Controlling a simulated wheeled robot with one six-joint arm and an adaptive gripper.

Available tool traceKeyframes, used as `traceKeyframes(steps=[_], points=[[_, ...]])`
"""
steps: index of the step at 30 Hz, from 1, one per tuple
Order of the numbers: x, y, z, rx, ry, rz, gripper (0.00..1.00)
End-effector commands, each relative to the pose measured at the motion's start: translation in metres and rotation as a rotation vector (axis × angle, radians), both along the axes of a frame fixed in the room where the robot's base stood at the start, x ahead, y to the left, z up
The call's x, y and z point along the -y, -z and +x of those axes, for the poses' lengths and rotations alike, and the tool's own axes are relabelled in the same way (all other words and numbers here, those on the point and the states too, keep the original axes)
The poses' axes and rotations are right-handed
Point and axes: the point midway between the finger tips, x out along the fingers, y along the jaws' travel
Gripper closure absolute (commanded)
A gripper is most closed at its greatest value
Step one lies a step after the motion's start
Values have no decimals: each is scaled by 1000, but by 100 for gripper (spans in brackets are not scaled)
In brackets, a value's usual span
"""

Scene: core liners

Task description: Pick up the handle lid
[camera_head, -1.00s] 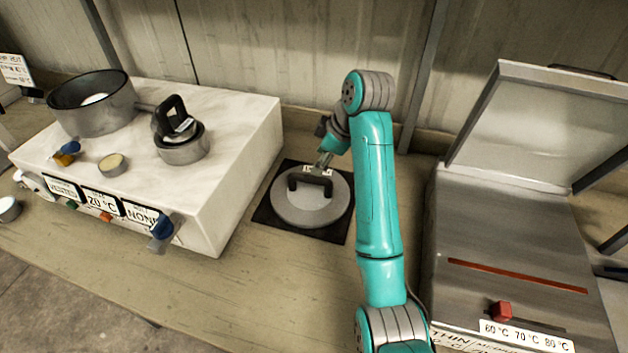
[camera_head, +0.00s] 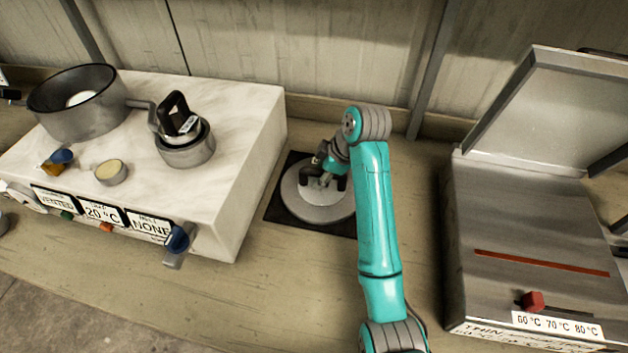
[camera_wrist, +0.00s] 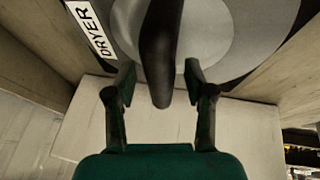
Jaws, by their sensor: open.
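The handle lid (camera_head: 318,213) is a round light-grey disc with a dark arched handle (camera_head: 337,184). It lies flat on a black square mat between the white block and the metal box. My gripper (camera_head: 322,180) is at the handle, reaching in from the right, and partly hides it. In the wrist view the dark handle (camera_wrist: 160,60) runs between the two fingers of my gripper (camera_wrist: 160,84), with a gap on each side. The fingers are open. The lid's grey disc (camera_wrist: 225,30) fills the top of that view.
A black mat (camera_head: 285,213) lies under the lid, and a DRYER label (camera_wrist: 91,32) shows beside the disc. A marble-topped block (camera_head: 240,120) with a pan (camera_head: 85,115) and a black-handled piece (camera_head: 180,125) stands left. A metal box with open lid (camera_head: 530,240) stands right. The front bench is clear.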

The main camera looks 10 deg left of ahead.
Motion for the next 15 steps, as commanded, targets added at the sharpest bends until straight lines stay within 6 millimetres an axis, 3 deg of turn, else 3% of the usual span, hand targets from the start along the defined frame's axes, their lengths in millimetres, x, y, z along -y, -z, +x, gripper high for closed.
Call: traceKeyframes(steps=[6,12,15], points=[[0,1,0,1,-1,1,46],[0,0,0,1,-1,1,96],[0,1,0,1,-1,1,100]])
